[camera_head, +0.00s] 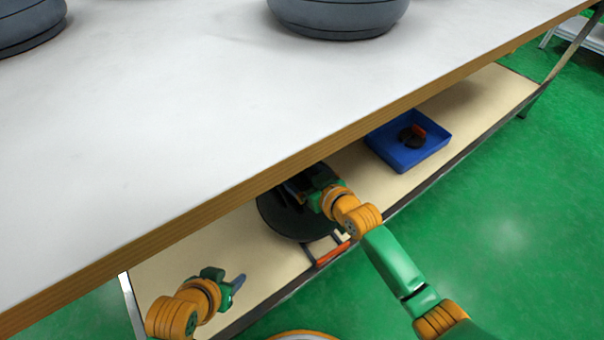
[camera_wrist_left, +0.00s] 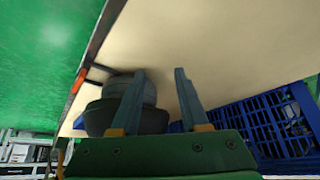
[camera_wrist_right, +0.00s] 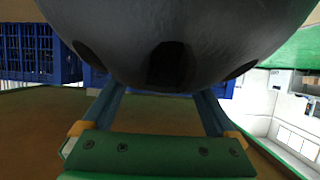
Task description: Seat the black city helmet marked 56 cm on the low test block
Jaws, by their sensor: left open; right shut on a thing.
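A black rounded helmet (camera_head: 283,222) is at the lower shelf, partly hidden by my right gripper (camera_head: 300,188) and the table edge. In the right wrist view the dark helmet shell (camera_wrist_right: 195,40), with several openings, fills the top, and the right fingers (camera_wrist_right: 168,100) are shut on it. No size mark can be read. In the left wrist view a dark wide-rimmed shape (camera_wrist_left: 108,118) sits against a grey rounded body (camera_wrist_left: 140,90); I cannot tell whether that is the helmet on the low test block. My left gripper (camera_head: 236,284) is open and empty over the shelf, apart from the helmet.
The white tabletop (camera_head: 150,140) overhangs the lower shelf (camera_head: 230,235); grey rounded objects (camera_head: 340,15) stand on it. A blue tray (camera_head: 408,150) with dark and orange items is farther right on the shelf. An orange-and-dark bracket-like piece (camera_head: 332,253) lies at the shelf's front edge.

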